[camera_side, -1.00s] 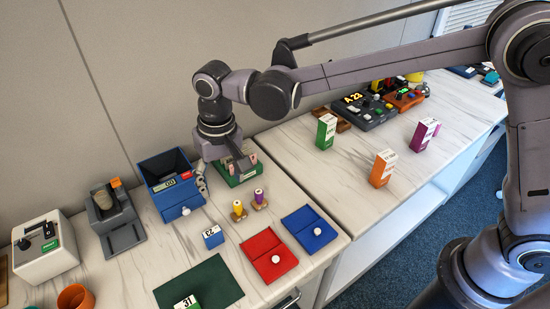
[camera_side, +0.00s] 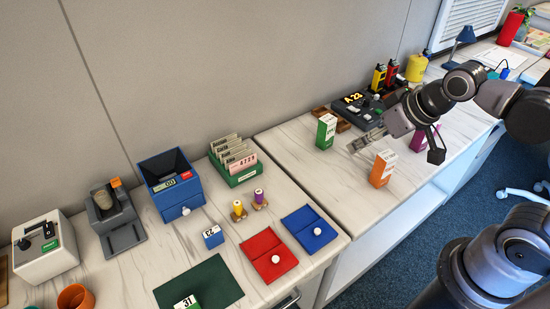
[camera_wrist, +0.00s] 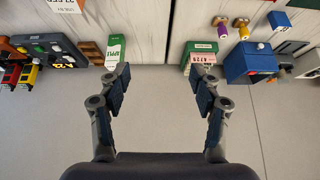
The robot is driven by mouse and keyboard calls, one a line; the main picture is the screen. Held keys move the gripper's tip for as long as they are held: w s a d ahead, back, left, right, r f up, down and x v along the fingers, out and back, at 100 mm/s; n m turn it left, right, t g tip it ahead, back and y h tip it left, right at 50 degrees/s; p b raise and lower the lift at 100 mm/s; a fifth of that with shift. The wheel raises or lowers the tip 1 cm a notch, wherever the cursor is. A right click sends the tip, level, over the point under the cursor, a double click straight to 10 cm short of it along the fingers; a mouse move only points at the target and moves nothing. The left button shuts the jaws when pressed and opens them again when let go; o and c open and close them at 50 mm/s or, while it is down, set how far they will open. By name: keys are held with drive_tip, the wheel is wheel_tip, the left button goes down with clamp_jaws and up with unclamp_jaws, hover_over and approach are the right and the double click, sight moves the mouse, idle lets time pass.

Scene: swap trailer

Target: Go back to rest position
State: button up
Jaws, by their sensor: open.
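My gripper (camera_side: 366,140) is raised over the right-hand counter in the side view, close to the green and orange cartons in the picture. The wrist view shows my gripper (camera_wrist: 160,85) with its two fingers wide apart and nothing between them. The green card box (camera_side: 240,177) stands on the left counter with several upright number cards (camera_side: 236,153) in it, well away from my gripper. The box also shows upside down in the wrist view (camera_wrist: 203,46), at the top right of centre.
A green carton (camera_side: 325,132), an orange carton (camera_side: 382,169) and a partly hidden purple carton (camera_side: 417,138) stand on the right counter. A dark console (camera_side: 362,112) is at the wall. A blue bin (camera_side: 178,202) and red tray (camera_side: 262,244) are on the left counter.

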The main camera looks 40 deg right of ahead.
drive_tip(key=shift+s+d+f+t, duration=0.3)
drive_tip(key=shift+s+d+f, duration=0.2)
drive_tip(key=shift+s+d, duration=0.25)
